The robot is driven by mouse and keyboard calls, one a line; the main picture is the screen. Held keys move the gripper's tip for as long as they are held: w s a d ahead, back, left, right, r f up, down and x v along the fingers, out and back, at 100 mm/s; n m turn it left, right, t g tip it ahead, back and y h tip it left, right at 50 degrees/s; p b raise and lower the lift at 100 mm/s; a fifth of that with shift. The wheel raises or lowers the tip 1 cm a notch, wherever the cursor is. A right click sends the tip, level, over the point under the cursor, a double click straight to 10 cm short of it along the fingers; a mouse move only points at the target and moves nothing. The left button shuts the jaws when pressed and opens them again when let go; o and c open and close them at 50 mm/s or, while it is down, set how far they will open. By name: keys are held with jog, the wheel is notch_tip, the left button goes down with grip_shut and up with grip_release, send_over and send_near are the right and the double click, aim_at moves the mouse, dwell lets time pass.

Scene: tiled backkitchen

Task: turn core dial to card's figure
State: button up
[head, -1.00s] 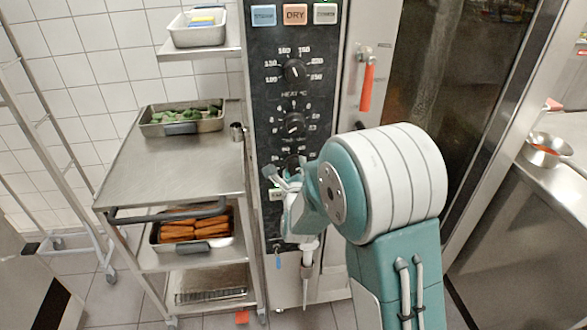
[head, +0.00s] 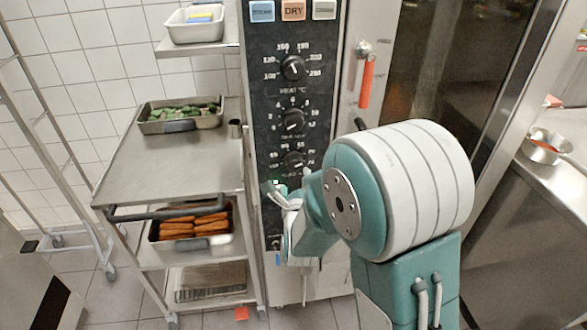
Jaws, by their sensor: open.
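The oven's black control panel (head: 275,110) carries three black dials in a column. The lowest dial (head: 293,160) is the core dial by its place; its small print is too blurred to read, and so is its pointer. My gripper (head: 276,191) is open, just below and left of that dial and apart from it as far as I can tell. My wrist and arm hide the panel's lower right part. The middle dial (head: 293,121) and the heat dial (head: 292,68) are clear of me. I cannot make out a card with a figure.
A steel trolley (head: 160,165) stands close on the left, with a tray of greens (head: 180,116) and a lower tray of orange sticks (head: 195,228). A red-orange door handle (head: 366,82) sticks out at the panel's right. A steel counter with a bowl (head: 546,148) is at right.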

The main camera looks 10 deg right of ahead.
jog(key=s, duration=0.5)
jog(key=shift+s+a, duration=0.25)
jog(key=s+d+r+n+g, duration=0.2)
jog(key=s+r+n+g, duration=0.1)
jog(key=s+n, duration=0.5)
jog(key=s+d+r+n+g, duration=0.2)
jog(key=s+n+g, duration=0.3)
jog(key=s+n, duration=0.3)
jog(key=s+d+r+n+g+y, duration=0.1)
jog(key=s+d+r+n+g, duration=0.2)
jog(key=s+n, duration=0.4)
jog(key=n+g, duration=0.1)
jog(key=n, duration=0.4)
jog(key=shift+s+d+r, duration=0.25)
jog(key=shift+s+r, duration=0.1)
jog(key=shift+s, duration=0.05)
